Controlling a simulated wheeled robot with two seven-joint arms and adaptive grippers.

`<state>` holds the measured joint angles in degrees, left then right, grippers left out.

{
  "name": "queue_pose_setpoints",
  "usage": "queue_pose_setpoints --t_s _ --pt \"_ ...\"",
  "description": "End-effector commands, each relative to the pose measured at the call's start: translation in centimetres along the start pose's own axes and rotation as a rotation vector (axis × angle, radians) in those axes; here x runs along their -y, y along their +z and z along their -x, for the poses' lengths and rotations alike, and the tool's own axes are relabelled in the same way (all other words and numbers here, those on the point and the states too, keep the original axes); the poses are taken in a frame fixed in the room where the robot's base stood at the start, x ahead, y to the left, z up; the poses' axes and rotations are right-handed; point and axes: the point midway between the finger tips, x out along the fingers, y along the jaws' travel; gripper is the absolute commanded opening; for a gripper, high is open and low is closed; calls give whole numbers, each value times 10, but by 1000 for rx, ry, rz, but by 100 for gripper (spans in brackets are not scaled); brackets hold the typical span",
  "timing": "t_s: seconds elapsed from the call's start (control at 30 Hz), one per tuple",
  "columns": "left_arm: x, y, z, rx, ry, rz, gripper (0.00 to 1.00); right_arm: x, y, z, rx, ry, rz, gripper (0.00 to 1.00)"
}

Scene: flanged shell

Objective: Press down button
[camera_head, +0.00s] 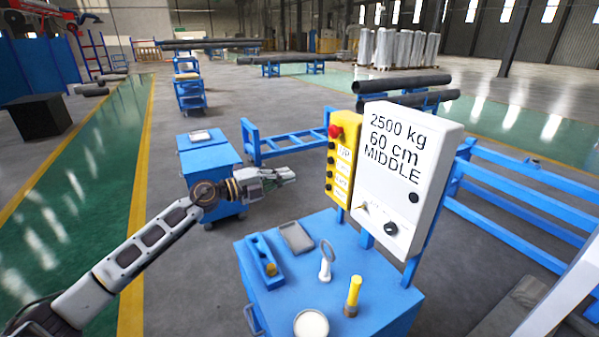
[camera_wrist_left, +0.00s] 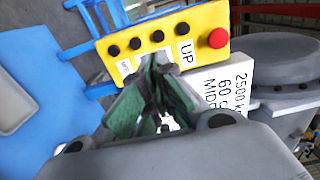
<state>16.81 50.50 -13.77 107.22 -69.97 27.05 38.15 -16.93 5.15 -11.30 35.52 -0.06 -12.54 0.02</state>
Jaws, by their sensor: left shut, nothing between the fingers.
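The yellow button box (camera_head: 339,168) is mounted upright beside the white control cabinet (camera_head: 405,165). It carries a red button (camera_head: 335,131) at the top and a column of black buttons below with white labels. In the left wrist view the yellow box (camera_wrist_left: 150,30) lies sideways, with its red button (camera_wrist_left: 217,38) at the right. The "UP" label is readable there; a down label is not readable. My left gripper (camera_head: 289,175) is shut and empty, left of the box and apart from it. Its green fingers (camera_wrist_left: 158,92) show below the box in the wrist view. My right gripper is not seen.
A blue cart (camera_head: 345,275) below the cabinet holds a grey tray (camera_head: 297,237), a yellow-handled tool (camera_head: 353,295) and a round white dish (camera_head: 311,324). Another blue cart (camera_head: 211,167) stands behind my left arm. Blue rails (camera_head: 525,220) stand at the right.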

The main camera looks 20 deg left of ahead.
Motion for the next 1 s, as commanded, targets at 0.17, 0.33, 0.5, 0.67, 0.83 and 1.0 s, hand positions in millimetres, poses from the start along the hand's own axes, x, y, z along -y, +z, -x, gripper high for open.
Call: queue_pose_setpoints --t_s 0.17,0.33,0.5,0.67,0.83,1.0 --pt "1 0 -9 0 -3 2 0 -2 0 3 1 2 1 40" --pt "2 0 -22 -1 -3 0 0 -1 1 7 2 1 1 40" --pt "2 0 -38 0 -3 1 0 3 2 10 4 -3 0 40" --pt "2 0 -54 0 -2 1 0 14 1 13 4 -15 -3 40" --pt "2 0 -70 -1 -2 1 0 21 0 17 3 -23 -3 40" --pt "2 0 -86 -1 -2 1 0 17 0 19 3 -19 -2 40"
